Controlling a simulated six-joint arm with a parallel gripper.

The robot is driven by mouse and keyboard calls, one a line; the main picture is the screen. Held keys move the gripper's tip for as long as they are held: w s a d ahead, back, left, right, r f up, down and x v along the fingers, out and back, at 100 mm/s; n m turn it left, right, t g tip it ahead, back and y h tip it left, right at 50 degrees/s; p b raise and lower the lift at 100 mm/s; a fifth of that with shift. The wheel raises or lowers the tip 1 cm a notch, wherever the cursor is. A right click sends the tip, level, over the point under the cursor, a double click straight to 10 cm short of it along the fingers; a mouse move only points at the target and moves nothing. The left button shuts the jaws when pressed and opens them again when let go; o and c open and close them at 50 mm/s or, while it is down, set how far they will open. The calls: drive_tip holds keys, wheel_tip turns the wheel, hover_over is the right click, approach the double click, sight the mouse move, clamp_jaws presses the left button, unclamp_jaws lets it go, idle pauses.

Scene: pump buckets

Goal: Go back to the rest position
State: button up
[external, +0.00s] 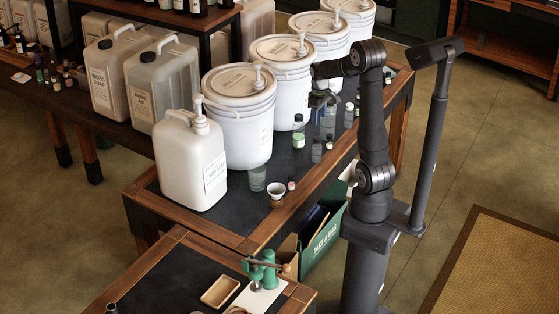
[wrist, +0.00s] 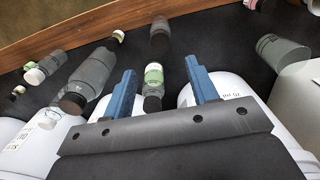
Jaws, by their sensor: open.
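My gripper (wrist: 160,90) shows in the wrist view as two blue fingers spread apart. Nothing is held between them. A small bottle with a green label (wrist: 153,80) lies in the line of sight between the fingers, apart from them as far as I can see. In the external view my gripper (external: 322,101) hangs from the raised arm beside the white buckets, above the small bottles on the dark table (external: 245,222). Its fingertips are small and partly hidden there.
White pump buckets (external: 240,122) stand in a row along the table. A white pump jug (external: 180,165) is at the near end. Several small bottles (external: 298,132) and a cup (external: 277,190) stand in front. A green box (external: 322,238) is below the table edge.

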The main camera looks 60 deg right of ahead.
sight(315, 139)
drive_tip(key=shift+f, duration=0.15)
wheel_tip(315, 139, down, 12)
drive_tip(key=shift+r, duration=2.1)
